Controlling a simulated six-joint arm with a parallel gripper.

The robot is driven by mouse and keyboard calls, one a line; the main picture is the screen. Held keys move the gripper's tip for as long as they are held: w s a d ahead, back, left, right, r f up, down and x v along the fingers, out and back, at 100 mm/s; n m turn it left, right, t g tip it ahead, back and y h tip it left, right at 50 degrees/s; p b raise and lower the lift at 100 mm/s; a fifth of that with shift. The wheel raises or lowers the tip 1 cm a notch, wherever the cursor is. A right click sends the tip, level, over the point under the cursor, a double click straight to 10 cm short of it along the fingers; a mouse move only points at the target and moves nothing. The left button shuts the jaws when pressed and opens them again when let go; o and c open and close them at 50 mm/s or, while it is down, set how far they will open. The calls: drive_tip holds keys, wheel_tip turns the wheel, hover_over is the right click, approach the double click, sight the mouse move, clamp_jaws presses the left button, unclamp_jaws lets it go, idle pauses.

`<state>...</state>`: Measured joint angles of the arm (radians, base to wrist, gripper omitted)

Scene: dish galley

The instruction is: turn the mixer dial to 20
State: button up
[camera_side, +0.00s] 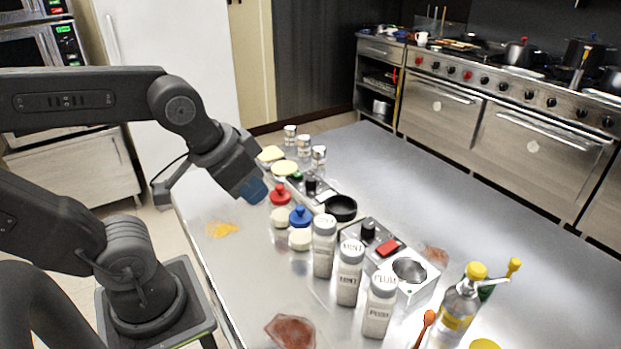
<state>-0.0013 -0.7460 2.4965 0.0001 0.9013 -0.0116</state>
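A metal unit (362,231) on the steel table has a black dial (368,229), a red button (387,247) and a round metal well (409,269). A second panel (325,193) behind it has a black knob (311,184), a green button (297,176) and a black round dish (341,207). I cannot tell for sure which is the mixer, and no dial numbers are readable. My gripper (253,190) points down above the table's left part, left of both units and apart from both dials. Its end looks blue; the finger gap cannot be made out.
White labelled shakers (349,272) stand close in front of the red-button unit. Red-topped (281,195) and blue-topped (300,217) items sit near my gripper. Bottles (458,309) stand at the front right. The table's far right part (440,190) is clear.

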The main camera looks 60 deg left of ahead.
drive_tip(key=o, duration=0.6)
drive_tip(key=w+a+n, duration=0.1)
drive_tip(key=w+n, duration=0.1)
drive_tip(key=w+a+r+n+g, duration=0.1)
drive_tip(key=w+n, duration=0.1)
drive_tip(key=n, duration=0.1)
drive_tip(key=w+a+r+n, duration=0.1)
drive_tip(key=w+n, duration=0.1)
drive_tip(key=n, duration=0.1)
drive_tip(key=shift+w+r+y, duration=0.1)
drive_tip(key=shift+w+y, duration=0.15)
drive_tip(key=shift+y, duration=0.05)
drive_tip(key=shift+o, duration=1.4)
drive_tip(key=w+a+n+g, duration=0.2)
drive_tip(key=w+a+n, duration=0.2)
drive_tip(key=w+n, duration=0.2)
drive_tip(key=n, duration=0.2)
drive_tip(key=shift+w+n, duration=0.3)
drive_tip(key=n+g, duration=0.3)
drive_tip(key=n, duration=1.4)
hover_over(312, 179)
wheel_tip(312, 179, down, 7)
drive_tip(key=shift+t, duration=0.3)
wheel_tip(312, 179, down, 13)
drive_tip(key=shift+a, duration=0.15)
drive_tip(key=c, duration=0.9)
